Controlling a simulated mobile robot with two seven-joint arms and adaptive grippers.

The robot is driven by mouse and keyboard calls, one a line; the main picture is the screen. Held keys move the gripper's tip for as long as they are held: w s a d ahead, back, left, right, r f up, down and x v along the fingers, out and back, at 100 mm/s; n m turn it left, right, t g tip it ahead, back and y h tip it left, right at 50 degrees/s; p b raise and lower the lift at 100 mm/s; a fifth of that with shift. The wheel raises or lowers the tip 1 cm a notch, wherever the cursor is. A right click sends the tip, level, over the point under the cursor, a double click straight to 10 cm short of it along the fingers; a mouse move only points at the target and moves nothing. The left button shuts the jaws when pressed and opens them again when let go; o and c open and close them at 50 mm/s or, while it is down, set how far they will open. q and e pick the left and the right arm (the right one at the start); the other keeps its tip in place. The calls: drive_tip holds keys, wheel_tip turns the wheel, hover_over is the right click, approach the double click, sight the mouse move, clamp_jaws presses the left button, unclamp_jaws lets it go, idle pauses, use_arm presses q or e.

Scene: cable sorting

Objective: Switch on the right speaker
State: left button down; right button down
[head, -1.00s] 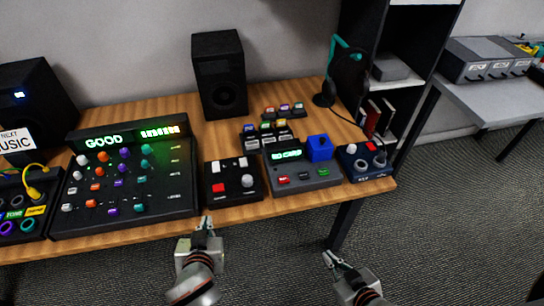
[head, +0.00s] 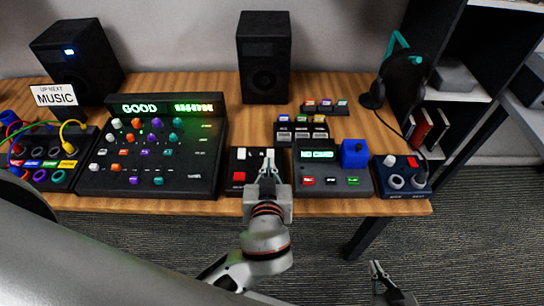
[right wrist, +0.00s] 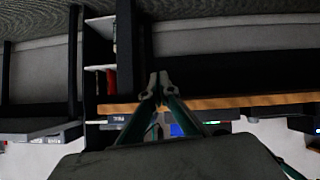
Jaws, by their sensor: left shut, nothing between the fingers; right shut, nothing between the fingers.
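The right speaker (head: 264,62) is a black box standing upright at the back of the desk, with no light showing on its front. The left speaker (head: 78,62) stands at the back left with a small lit blue light. My left gripper (head: 268,162) is shut and empty. It appears in front of a small black control box (head: 240,162) with a red button, well short of the right speaker; I cannot tell whether it touches the box. My right gripper (head: 376,268) is shut and empty, low in front of the desk; its fingertips (right wrist: 158,84) also show in the right wrist view.
A mixer (head: 205,160) with a lit display stands left of the box. A grey device with a blue cube (head: 354,153) and a navy box (head: 402,176) stand to the right. A headphone stand (head: 392,62) and shelf are at the right.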

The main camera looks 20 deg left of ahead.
use_arm(q)
drive_tip(key=b, duration=0.4)
hover_over(270, 154)
drive_tip(key=s, duration=0.3)
drive_tip(key=f, duration=0.4)
drive_tip(key=shift+d, duration=0.4)
wheel_tip(270, 154, down, 2)
drive_tip(key=shift+f+b, duration=0.1)
drive_tip(key=shift+b, duration=0.8)
drive_tip(key=shift+f+b, duration=0.5)
drive_tip(key=shift+f, duration=0.25)
drive_tip(key=shift+s+d, duration=0.1)
